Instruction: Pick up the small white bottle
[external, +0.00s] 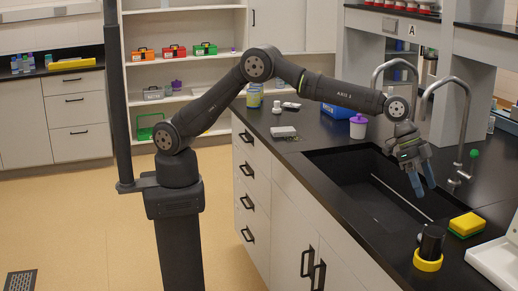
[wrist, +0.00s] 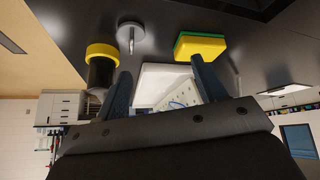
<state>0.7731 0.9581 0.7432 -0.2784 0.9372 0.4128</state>
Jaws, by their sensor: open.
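A small white bottle (external: 277,107) stands upright on the black counter, left of the sink and near the counter's left edge in the external view. I cannot make it out in the wrist view. My gripper (external: 421,181) hangs over the right part of the sink, well away from the bottle, with its fingers pointing down. Its two dark fingers show in the wrist view (wrist: 161,64), spread apart with nothing held between them.
Tall curved taps (external: 465,110) rise behind the sink (external: 335,160). A yellow-green sponge (external: 467,224), a black cylinder with yellow base (external: 430,245) and a white tray (external: 497,262) are in front.

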